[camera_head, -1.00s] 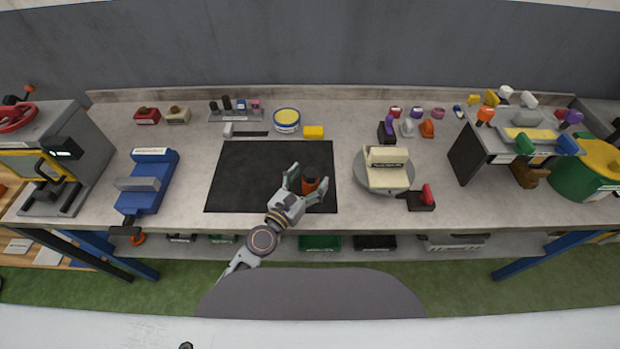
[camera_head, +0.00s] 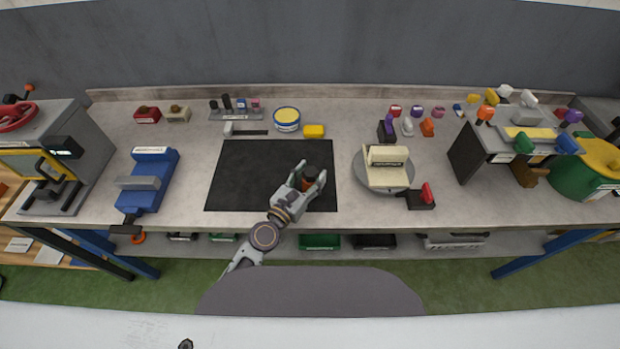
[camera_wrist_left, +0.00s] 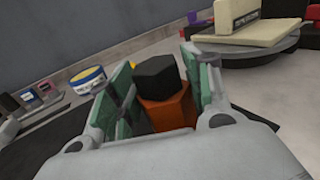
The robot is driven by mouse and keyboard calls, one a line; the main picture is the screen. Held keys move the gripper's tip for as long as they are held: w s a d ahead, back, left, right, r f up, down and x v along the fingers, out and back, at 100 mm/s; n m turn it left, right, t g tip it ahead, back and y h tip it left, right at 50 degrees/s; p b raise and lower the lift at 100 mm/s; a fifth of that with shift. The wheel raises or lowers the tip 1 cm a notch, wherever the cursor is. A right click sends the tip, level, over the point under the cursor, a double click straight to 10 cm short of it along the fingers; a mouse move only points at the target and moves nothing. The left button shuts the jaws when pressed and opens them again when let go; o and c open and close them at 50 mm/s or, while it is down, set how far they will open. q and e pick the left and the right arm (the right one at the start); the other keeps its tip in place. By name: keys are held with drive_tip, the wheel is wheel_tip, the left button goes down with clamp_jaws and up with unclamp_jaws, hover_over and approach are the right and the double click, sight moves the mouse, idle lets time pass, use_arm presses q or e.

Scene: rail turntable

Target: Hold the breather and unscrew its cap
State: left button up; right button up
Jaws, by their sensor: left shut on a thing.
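The breather has an orange-brown body (camera_wrist_left: 168,108) and a black faceted cap (camera_wrist_left: 157,72) on top. In the head view the breather (camera_head: 310,178) is at the right part of the black mat (camera_head: 250,160). My left gripper (camera_head: 309,182) is around the breather, with green-padded fingers on both sides of its body. It is shut on the body, and the cap stands above the grip. The lower part of the breather is hidden by the gripper. My right gripper is not in view.
A round grey turntable (camera_head: 408,183) with a cream block stands just right of the mat. A blue vise (camera_head: 148,180) is at the left. The mat's left half is clear.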

use_arm(q)
drive_tip(key=shift+c, duration=0.9)
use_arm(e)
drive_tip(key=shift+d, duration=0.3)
use_arm(q)
drive_tip(key=o, duration=1.5)
drive_tip(key=shift+s+a, duration=0.1)
drive_tip(key=shift+s, duration=0.05)
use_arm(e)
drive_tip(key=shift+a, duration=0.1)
use_arm(q)
drive_tip(key=shift+s, duration=0.1)
drive_tip(key=shift+v, duration=5.75)
drive_tip(key=shift+a, duration=0.1)
